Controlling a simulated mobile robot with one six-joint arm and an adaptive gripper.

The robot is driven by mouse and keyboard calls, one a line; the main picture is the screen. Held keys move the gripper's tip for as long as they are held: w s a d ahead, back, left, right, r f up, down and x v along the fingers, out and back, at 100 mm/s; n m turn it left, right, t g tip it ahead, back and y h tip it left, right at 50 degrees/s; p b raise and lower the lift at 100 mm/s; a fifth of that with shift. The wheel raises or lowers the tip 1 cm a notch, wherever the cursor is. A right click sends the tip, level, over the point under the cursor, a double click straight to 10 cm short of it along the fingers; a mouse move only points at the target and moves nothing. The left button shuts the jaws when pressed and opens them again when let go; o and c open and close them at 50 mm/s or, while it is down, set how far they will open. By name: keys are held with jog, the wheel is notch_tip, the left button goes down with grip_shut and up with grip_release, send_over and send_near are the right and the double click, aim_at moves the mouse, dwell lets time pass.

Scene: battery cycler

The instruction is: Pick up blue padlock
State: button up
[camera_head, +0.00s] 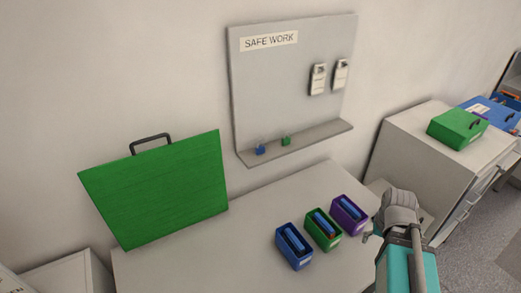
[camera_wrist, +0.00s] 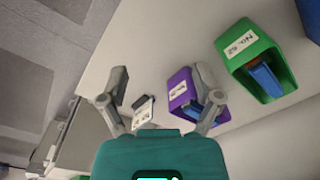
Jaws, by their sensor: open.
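The blue padlock (camera_head: 260,149) sits on the shelf ledge of the "SAFE WORK" board, left of a small green padlock (camera_head: 286,140). It does not show in the wrist view. My gripper is at the lower right in the head view, by the table's right edge and well away from the padlock. In the wrist view my gripper (camera_wrist: 160,88) has its two fingers spread apart, open and empty. Its fingertips are hard to make out in the head view.
The board (camera_head: 290,80) stands on the wall with tags on it. Blue (camera_head: 293,247), green (camera_head: 323,230) and purple (camera_head: 348,214) bins stand on the table near my gripper. A large green case (camera_head: 160,190) stands at left. A green box (camera_head: 457,128) rests on a cabinet at right.

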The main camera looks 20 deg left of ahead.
jog(key=w+a+r+n+t+y+p, duration=0.2)
jog(key=w+a+r+n, duration=0.1)
jog(key=a, duration=0.6)
jog(key=w+a+r+n+t+y+p, duration=0.2)
jog(key=w+a+r+n+y, duration=0.15)
jog(key=a, duration=0.45)
jog(key=n+t+y+p, duration=0.3)
jog(key=t+y, duration=0.2)
send_near(260, 147)
notch_tip(260, 147, up, 2)
jog(key=s+d, duration=0.2)
jog(key=shift+d+h, duration=0.1)
jog(key=shift+h, duration=0.15)
jog(key=b+x, duration=0.3)
jog(key=x, duration=0.5)
jog(key=shift+w+f+b, duration=0.2)
jog(key=shift+b, duration=0.1)
jog(key=shift+a, duration=0.2)
